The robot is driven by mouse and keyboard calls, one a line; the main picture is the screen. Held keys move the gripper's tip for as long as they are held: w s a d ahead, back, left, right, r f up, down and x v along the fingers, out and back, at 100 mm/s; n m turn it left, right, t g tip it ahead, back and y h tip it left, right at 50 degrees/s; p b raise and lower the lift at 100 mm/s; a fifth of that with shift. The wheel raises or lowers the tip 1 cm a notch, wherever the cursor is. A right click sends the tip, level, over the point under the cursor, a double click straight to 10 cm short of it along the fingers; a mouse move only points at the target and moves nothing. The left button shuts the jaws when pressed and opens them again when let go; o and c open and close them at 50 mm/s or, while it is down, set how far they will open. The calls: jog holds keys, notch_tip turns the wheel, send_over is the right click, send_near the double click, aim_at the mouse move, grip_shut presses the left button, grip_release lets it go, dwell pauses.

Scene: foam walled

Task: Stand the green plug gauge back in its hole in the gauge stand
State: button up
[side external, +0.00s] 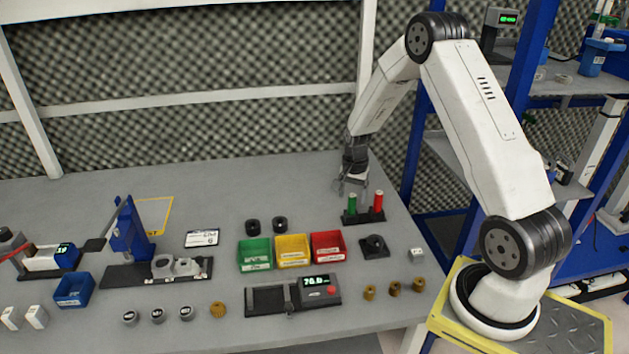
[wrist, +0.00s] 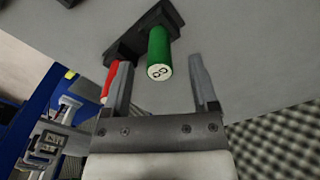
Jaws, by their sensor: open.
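The green plug gauge (side external: 352,203) stands upright at the left end of the black gauge stand (side external: 363,219). Its base meets the stand, but I cannot see how deep it sits. The red plug gauge (side external: 378,201) stands upright at the right end. My gripper (side external: 350,186) is open and empty, just above and behind the green gauge. In the wrist view, the numbered end of the green gauge (wrist: 159,58) shows between the spread fingers of my gripper (wrist: 160,75), apart from both. The red gauge (wrist: 108,84) is partly hidden behind the left finger.
Green (side external: 255,254), yellow (side external: 292,250) and red (side external: 328,246) bins stand left of the gauge stand. A dark block with a round knob (side external: 375,246) sits in front of it. The table behind the bins is mostly clear up to the foam wall (side external: 230,140).

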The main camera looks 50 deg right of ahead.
jog(key=shift+r, duration=2)
jog(key=shift+a+r, duration=0.2)
jog(key=shift+a, duration=0.25)
jog(key=s+a+r+n+t, duration=0.1)
jog(key=s+a+r+n, duration=0.1)
jog(key=a+n, duration=0.3)
jog(key=s+a+r+n, duration=0.2)
jog(key=s+a+n, duration=0.3)
jog(key=a, duration=0.5)
jog(key=s+a+r+n+t, duration=0.1)
jog(key=s+a+n, duration=0.3)
jog(key=a, duration=0.4)
jog(key=shift+a+r+n+t, duration=0.15)
jog(key=shift+r+n+t, duration=0.15)
jog(key=shift+r+n, duration=0.5)
